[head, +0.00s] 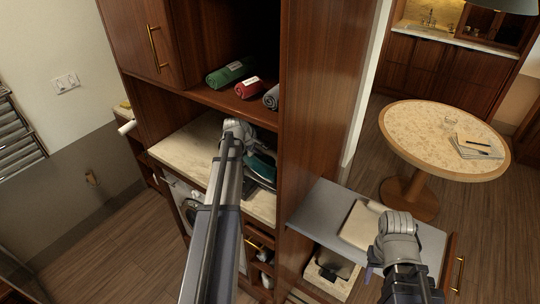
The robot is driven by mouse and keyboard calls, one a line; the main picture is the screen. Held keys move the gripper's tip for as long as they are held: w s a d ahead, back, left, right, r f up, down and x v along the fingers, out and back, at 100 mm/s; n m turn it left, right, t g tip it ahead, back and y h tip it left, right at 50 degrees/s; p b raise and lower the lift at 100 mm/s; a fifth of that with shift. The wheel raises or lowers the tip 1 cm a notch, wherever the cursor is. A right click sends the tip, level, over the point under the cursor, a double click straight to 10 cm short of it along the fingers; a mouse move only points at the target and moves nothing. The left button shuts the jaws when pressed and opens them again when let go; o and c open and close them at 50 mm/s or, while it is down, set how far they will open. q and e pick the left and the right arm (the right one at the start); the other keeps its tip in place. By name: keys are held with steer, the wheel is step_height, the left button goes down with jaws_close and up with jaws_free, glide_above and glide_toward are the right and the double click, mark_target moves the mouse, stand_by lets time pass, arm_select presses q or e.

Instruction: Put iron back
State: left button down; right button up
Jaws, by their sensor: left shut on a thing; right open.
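The iron (262,166), teal and dark, is in the niche over the stone counter (190,147), partly hidden behind my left arm. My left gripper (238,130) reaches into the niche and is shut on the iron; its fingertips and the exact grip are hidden. I cannot tell whether the iron touches the counter. My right gripper (397,226) is open, above the right end of a grey pull-out board (318,201) and beside a beige folded item (360,222) on it.
Rolled green (231,72), red (249,88) and grey (272,97) towels lie on the shelf above the niche. A wooden upright panel (312,100) stands between the niche and the board. A round table (430,125) stands at the right, with open floor around it.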

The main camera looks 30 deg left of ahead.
mark_target(270, 154)
arm_select(q)
steer(key=shift+s+d, duration=0.2)
steer(key=shift+d, duration=2.1)
steer(key=shift+f+b, duration=0.75)
steer(key=shift+f, duration=0.2)
steer(key=c, duration=0.6)
jaws_free()
steer(key=shift+r, duration=0.1)
